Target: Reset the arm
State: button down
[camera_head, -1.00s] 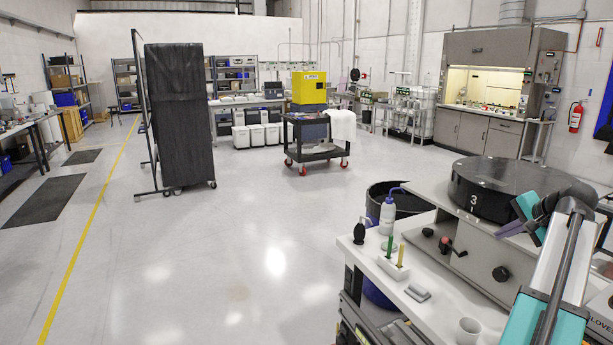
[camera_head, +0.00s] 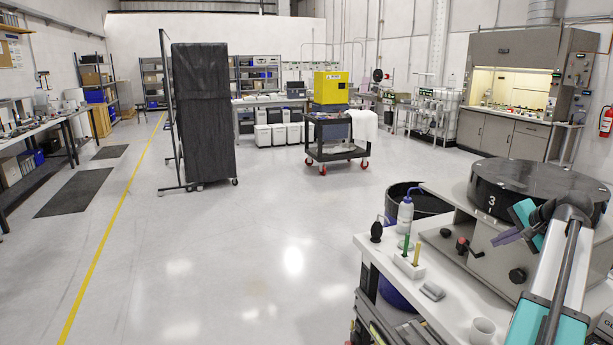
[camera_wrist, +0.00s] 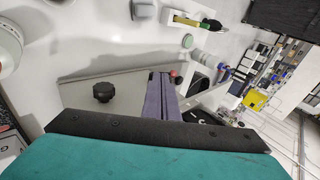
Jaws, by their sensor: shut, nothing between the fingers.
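My arm reaches up from the lower right of the head view. My gripper (camera_head: 507,237) has purple fingers pointing left, in front of the round black drum marked 3 (camera_head: 525,172). In the wrist view my gripper (camera_wrist: 161,76) shows with its two purple fingers side by side, shut, with nothing held. The fingers hang over the grey fixture housing (camera_wrist: 120,88), near a black knob (camera_wrist: 104,92). I cannot tell whether they touch anything.
The white bench (camera_head: 405,285) by the arm carries a wash bottle (camera_head: 405,214), a holder with green and yellow sticks (camera_head: 409,265) and a white cup (camera_head: 482,331). A black cart (camera_head: 337,153) and a dark covered rack (camera_head: 204,115) stand farther back. The floor between is open.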

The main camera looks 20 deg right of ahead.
jog(key=w+a+f+n+g+y, duration=0.1)
jog(key=w+a+f+y, duration=0.1)
jog(key=w+a+f, duration=0.65)
jog(key=w+a+f+n+g+y, duration=0.1)
jog(key=w+a+f+n+y, duration=0.1)
jog(key=w+a+f, duration=0.65)
jog(key=s+a+f+n+g+y+b, duration=0.2)
jog(key=a+f+n+g, duration=0.15)
jog(key=a+f, duration=2.15)
jog(key=s+a+f+n+g, duration=0.4)
jog(key=s+a+f+g, duration=0.2)
jog(key=s+a+f, duration=1.25)
jog(key=s+f+n+h, duration=0.1)
jog(key=s+n, duration=0.1)
jog(key=s, duration=0.3)
jog(key=s+a+f+n+g+h, duration=0.1)
jog(key=s+f+n+h, duration=0.1)
jog(key=s, duration=0.4)
jog(key=s+a+f+n+g+h+b, duration=0.1)
jog(key=s+f+n, duration=0.1)
jog(key=s, duration=0.4)
jog(key=shift+a+f+n+h, duration=0.15)
jog(key=shift+f+n+h, duration=0.2)
jog(key=shift+n, duration=0.4)
jog(key=shift+r+g, duration=0.15)
jog(key=shift+g, duration=0.1)
